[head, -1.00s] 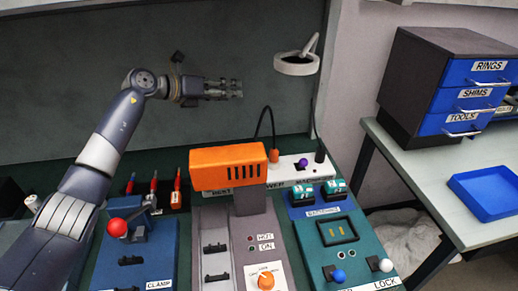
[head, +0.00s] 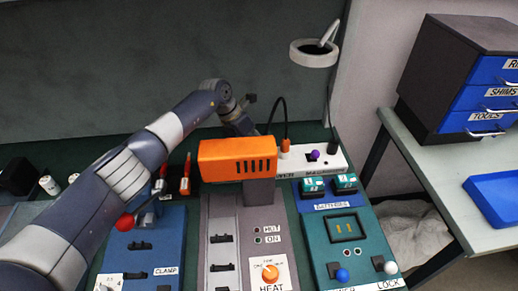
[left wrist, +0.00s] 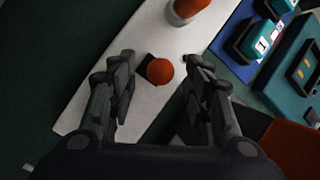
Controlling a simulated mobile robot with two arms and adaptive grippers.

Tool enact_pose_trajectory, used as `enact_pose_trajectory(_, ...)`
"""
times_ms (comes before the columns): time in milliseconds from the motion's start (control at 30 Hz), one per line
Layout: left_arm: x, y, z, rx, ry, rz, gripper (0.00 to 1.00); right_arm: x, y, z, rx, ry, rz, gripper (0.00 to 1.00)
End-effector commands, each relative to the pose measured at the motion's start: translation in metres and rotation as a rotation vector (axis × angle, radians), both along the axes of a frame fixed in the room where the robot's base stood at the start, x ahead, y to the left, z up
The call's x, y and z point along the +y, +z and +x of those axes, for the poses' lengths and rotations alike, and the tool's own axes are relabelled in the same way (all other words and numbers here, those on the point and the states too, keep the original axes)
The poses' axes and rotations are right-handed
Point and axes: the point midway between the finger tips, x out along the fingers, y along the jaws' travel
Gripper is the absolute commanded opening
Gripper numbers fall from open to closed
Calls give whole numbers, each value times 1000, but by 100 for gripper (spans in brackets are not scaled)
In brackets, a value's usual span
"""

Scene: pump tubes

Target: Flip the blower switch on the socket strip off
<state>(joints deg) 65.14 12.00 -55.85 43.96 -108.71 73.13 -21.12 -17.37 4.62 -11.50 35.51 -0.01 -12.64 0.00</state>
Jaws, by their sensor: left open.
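The white socket strip (head: 330,160) lies behind the orange blower (head: 237,160), which hides its left part in the head view. A purple knob (head: 314,155) and an orange plug (head: 285,147) show on it. In the left wrist view, the strip (left wrist: 110,85) runs diagonally and carries an orange ball knob (left wrist: 160,71) beside a dark slot; the orange plug (left wrist: 188,8) is at the top. My left gripper (left wrist: 158,63) is open, its fingers on either side of the ball knob, with gaps visible. In the head view its fingers are hidden behind the blower. My right gripper is not in view.
Teal battery blocks (head: 345,183) sit in front of the strip's right end. A white ring lamp (head: 313,53) stands behind it. The red-knobbed clamp (head: 125,222) is under my left arm. The blower is close to my left gripper.

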Motion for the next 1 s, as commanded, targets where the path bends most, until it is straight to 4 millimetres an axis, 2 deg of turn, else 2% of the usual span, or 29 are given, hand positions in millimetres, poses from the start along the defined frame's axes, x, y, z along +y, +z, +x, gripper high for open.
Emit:
enact_pose_trajectory(100, -7, -15, 2, 2, 0, -1, 46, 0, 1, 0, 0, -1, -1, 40)
enact_pose_trajectory(300, -12, -27, 4, 2, 0, 0, 46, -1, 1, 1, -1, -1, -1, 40)
enact_pose_trajectory(667, -13, -30, 4, 0, -1, 0, 46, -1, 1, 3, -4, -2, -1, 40)
enact_pose_trajectory(867, -13, -30, 4, 0, 0, 0, 3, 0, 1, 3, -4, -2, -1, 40)
enact_pose_trajectory(1000, -12, -30, 4, 0, 0, 0, 0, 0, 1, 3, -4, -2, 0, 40)
